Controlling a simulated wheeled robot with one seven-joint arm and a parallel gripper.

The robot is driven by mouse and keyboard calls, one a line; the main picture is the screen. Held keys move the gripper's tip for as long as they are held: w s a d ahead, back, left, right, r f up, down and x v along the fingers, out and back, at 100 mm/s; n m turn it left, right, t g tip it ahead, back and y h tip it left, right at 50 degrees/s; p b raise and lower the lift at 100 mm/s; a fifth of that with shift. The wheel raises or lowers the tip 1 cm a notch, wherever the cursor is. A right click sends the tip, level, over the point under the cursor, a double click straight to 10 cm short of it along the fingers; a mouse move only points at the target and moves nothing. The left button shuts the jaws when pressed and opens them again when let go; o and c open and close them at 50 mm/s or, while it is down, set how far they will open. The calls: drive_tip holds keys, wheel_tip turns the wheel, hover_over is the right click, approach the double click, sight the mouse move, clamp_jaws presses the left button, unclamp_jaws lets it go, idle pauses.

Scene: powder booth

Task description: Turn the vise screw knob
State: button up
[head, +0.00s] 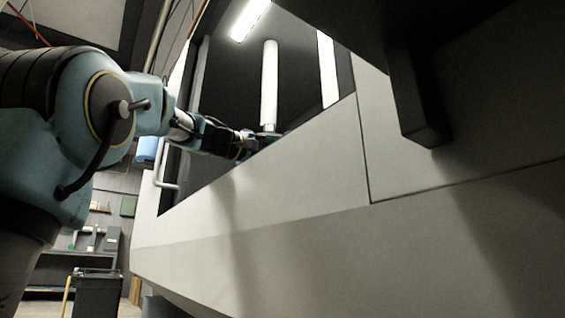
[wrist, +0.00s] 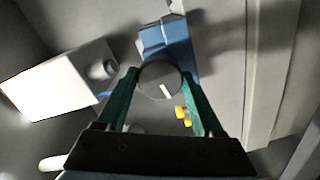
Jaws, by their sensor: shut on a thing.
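The vise screw knob (wrist: 158,84) is a round grey disc with a short white mark, seen face-on in the wrist view. The blue vise (wrist: 168,36) is just beyond it. My gripper (wrist: 161,73) has two green fingers, one on each side of the knob, and is shut on it. The white mark sits a little below and right of the knob's middle. In the head view, my arm reaches through the booth opening, and the knob and vise are hidden behind the booth's front wall.
A white box (wrist: 58,80) with a round grey part stands left of the vise. Small yellow pieces (wrist: 183,116) lie near the right finger. The booth's pale front wall (head: 270,205) bounds the opening, with a handle (head: 163,168) at its left.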

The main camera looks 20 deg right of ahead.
drive_tip(key=shift+w, duration=0.15)
drive_tip(key=o, duration=1.4)
drive_tip(key=a, duration=0.3)
drive_tip(key=s+a+p, duration=0.1)
drive_tip(key=a, duration=0.3)
drive_tip(key=s+a+p, duration=0.1)
drive_tip(key=a, duration=0.2)
drive_tip(key=shift+s+a, duration=0.1)
drive_tip(key=shift+a, duration=0.25)
